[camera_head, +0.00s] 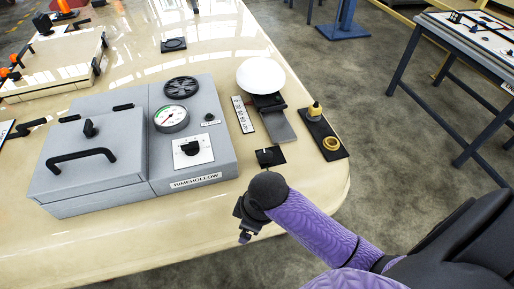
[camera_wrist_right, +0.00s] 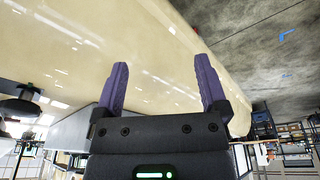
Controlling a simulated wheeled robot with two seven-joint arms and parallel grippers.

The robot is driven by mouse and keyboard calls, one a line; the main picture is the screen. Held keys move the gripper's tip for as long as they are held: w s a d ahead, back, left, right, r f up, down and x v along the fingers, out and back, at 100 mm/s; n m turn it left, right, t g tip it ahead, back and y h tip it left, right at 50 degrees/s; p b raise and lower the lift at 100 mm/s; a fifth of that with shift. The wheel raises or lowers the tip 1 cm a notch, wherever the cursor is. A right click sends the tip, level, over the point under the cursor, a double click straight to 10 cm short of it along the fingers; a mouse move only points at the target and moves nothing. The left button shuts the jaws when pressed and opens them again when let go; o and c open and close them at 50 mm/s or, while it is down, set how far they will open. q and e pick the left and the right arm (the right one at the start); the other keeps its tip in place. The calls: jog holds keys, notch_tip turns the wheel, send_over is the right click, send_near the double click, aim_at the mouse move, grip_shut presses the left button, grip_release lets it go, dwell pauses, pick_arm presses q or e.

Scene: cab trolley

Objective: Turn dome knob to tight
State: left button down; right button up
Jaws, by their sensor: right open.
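A grey machine (camera_head: 192,190) labelled RIMEHOLLOW stands on the cream table. Its lidded left part carries a small upright black knob (camera_head: 89,128) and a black bar handle (camera_head: 82,158). Its right part has a black knob on a white plate (camera_head: 190,147) below a round gauge (camera_head: 171,118). I cannot tell which knob is the dome knob, and no "tight" mark is readable. My right gripper (camera_head: 245,236) is over the table's front edge, right of the machine and apart from it. In the right wrist view it is open and empty (camera_wrist_right: 162,75). My left gripper is not in view.
A white round plate (camera_head: 261,76) on a dark stand, a small black switch plate (camera_head: 270,157) and a black board (camera_head: 322,138) with yellow parts stand right of the machine. Another case (camera_head: 55,65) is at the back left. The table front is clear.

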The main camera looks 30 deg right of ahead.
jog(key=w+d+r+n, duration=0.1)
jog(key=w, duration=0.1)
jog(key=w+d+r+n, duration=0.1)
jog(key=w+d+r, duration=0.1)
jog(key=w, duration=0.1)
jog(key=w+d+r+n+g+h, duration=0.1)
jog(key=w, duration=0.1)
jog(key=shift+w+d+r+n, duration=0.25)
jog(key=shift+w+d+n, duration=0.05)
jog(key=shift+w+n, duration=0.1)
jog(key=n+g, duration=0.1)
jog(key=n, duration=0.1)
send_near(265, 154)
notch_tip(265, 154, down, 8)
jog(key=shift+a+r+b, duration=0.1)
jog(key=shift+a+b, duration=0.05)
jog(key=shift+b, duration=1.05)
jog(key=shift+f, duration=0.6)
jog(key=shift+c, duration=0.6)
jog(key=c, duration=0.5)
grip_shut()
jog(key=shift+r, duration=0.1)
